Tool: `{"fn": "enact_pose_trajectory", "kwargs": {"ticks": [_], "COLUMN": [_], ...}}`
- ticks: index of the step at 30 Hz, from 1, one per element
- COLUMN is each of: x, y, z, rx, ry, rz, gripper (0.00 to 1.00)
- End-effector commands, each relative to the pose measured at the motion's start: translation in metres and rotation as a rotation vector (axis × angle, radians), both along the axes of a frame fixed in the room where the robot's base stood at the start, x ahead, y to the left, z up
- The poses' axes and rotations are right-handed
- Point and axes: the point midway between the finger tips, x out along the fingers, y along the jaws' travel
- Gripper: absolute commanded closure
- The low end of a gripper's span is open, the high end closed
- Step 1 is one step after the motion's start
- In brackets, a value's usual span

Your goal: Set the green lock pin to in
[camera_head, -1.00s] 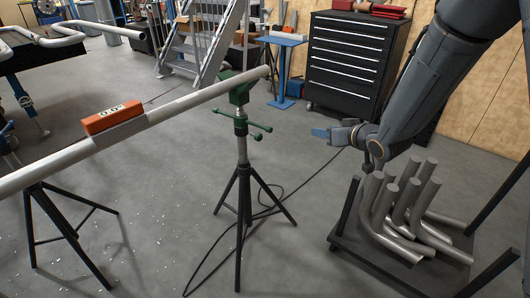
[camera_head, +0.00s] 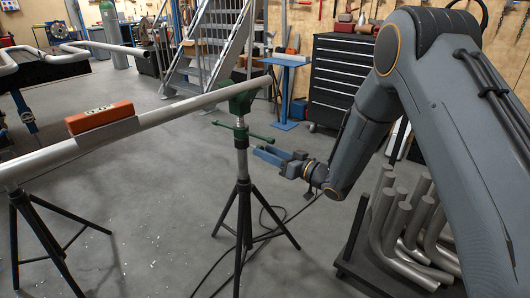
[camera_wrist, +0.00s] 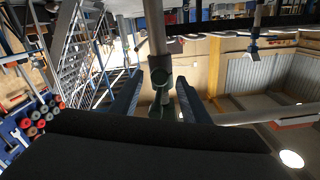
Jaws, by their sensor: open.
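A stand (camera_head: 242,165) on a black tripod carries a green head (camera_head: 243,97) under a long grey pipe (camera_head: 180,107). Green bars (camera_head: 260,138) with knobbed ends stick out from its collar just below the head; I cannot tell which is the lock pin or whether it is in. My gripper (camera_head: 266,154) has blue fingers, open and empty, close to the right of the stand's post, slightly below the bars.
An orange level (camera_head: 100,116) sits on the pipe at left. A second tripod (camera_head: 45,235) stands under the pipe's left part. A rack of bent grey pipes (camera_head: 405,225) is at lower right, beside my arm. A black drawer cabinet (camera_head: 340,80) stands behind. Open floor lies between the tripods.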

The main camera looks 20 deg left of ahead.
Motion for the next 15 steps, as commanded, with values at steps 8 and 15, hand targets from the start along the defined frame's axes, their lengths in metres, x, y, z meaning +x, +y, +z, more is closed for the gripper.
{"fn": "enact_pose_trajectory", "kwargs": {"ticks": [8,15], "x": [0.0052,0.0051], "y": [0.0131,0.0132], "z": [-0.0006,-0.0004], "rx": [-0.001,-0.001], "ry": [0.0,0.0], "rz": [-0.001,-0.001], "gripper": [0.58,0.68]}}
